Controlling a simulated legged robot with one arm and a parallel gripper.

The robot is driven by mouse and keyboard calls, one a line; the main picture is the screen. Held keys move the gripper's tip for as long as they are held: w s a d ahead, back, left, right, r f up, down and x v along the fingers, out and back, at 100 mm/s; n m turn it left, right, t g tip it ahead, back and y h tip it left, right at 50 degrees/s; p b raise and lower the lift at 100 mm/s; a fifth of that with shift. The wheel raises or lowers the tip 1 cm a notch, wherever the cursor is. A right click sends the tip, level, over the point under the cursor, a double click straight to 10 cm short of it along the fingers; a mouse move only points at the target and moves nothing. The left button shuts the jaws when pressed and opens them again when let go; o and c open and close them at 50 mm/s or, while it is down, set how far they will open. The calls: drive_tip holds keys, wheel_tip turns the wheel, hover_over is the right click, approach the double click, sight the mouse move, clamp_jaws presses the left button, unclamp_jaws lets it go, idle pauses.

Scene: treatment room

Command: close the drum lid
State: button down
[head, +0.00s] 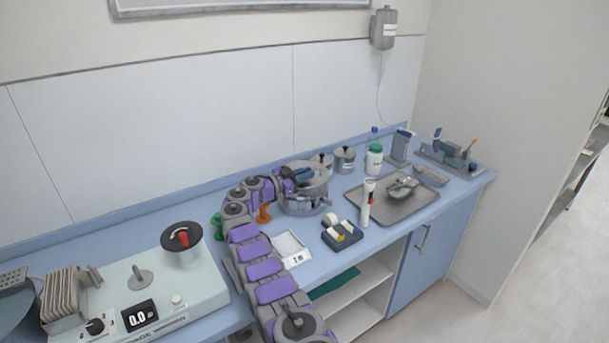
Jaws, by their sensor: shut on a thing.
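The metal drum (305,207) stands on the blue counter, just right of my bent arm. Its round lid (317,174) is at the top of the drum and looks raised and tilted rather than flat on the rim. My gripper (300,174) reaches in from the left and is shut on the lid. The exact grip point is too small to make out, and my arm's end hides part of the lid and the drum's left side.
Two small lidded pots (345,160) stand behind the drum. A green-capped bottle (374,161), a steel tray (396,209), a white tube (366,203) and a dark organiser (342,235) are to the right. A machine (135,293) fills the left.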

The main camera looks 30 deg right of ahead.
drive_tip(key=shift+f, duration=0.2)
idle(0.4)
drive_tip(key=c, duration=1.2)
unclamp_jaws()
drive_tip(key=shift+w+d+f, duration=0.1)
drive_tip(key=shift+w, duration=0.1)
